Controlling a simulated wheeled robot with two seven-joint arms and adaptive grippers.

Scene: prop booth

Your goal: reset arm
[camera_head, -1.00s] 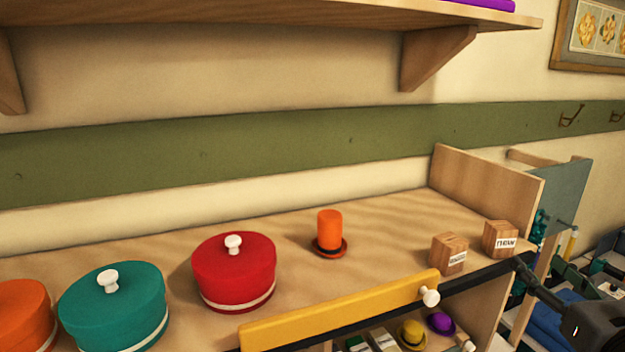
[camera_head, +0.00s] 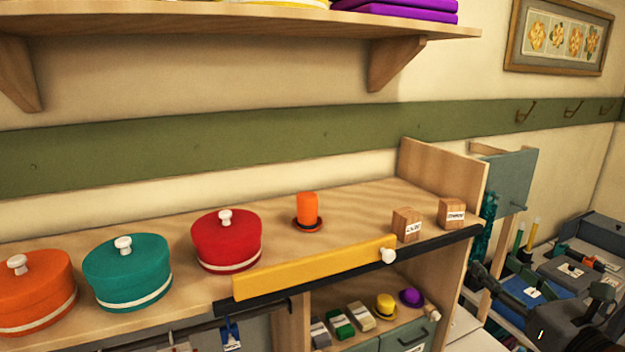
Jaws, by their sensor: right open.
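My right gripper (camera_head: 515,298) is at the lower right, in front of the right end of the wooden counter (camera_head: 350,195). It is dark, and its jaws are open with nothing seen between them. It is apart from the hat and boxes on the counter. Part of it blends into the dark things behind. My left gripper is out of view.
Orange (camera_head: 35,295), teal (camera_head: 127,275) and red (camera_head: 226,243) round boxes stand on the counter. An orange top hat (camera_head: 307,212) and two labelled wooden blocks (camera_head: 407,225) stand rightward. A yellow panel (camera_head: 315,268) lines the front edge. A shelf (camera_head: 230,22) overhangs.

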